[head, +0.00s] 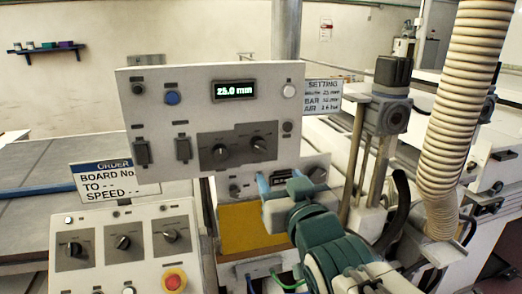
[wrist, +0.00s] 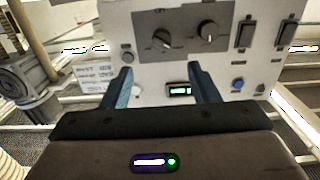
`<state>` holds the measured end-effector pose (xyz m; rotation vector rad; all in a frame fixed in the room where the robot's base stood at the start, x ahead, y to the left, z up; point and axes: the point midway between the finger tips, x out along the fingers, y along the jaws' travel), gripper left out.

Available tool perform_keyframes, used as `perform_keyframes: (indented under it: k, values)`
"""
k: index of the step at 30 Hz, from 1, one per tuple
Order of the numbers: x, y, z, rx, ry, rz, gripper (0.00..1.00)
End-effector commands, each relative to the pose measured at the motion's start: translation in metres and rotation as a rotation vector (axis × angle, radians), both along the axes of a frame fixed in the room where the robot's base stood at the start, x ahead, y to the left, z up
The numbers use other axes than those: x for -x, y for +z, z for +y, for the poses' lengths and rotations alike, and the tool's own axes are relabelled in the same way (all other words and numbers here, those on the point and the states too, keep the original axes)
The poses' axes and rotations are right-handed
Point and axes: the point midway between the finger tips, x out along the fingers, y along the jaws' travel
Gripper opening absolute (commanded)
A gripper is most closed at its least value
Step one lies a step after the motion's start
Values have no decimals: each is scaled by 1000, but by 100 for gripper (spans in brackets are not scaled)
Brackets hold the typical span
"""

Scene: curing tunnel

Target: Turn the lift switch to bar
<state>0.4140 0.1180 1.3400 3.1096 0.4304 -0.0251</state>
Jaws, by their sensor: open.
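My gripper (head: 281,183) is open and empty, in front of the lower edge of the upper grey panel (head: 190,97). In the wrist view its two blue fingers (wrist: 163,88) stand apart, with the panel's small display (wrist: 179,90) between them, and the panel appears upside down. Two black rotary knobs sit on a dark plate on this panel: a left one (head: 220,152) and a right one (head: 259,144). In the wrist view they show beyond the fingertips (wrist: 162,40) (wrist: 208,31), untouched. The labels are too small to read, so I cannot tell which knob is the lift switch.
The display reads 25.0 mm (head: 234,90). A lower left panel (head: 130,245) has several knobs and a red button (head: 173,280). A setting sign (head: 322,95), an order sign (head: 103,180), a vertical actuator (head: 388,95) and a ribbed hose (head: 462,110) stand nearby.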

Motion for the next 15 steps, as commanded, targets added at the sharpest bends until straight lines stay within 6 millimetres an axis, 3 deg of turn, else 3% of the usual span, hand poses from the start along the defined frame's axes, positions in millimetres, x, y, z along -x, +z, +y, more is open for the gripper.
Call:
perform_keyframes:
  k: [5,15]
  values:
    - [-7,5,4,-4,6,-18,55]
    - [-47,5,15,-5,4,-13,55]
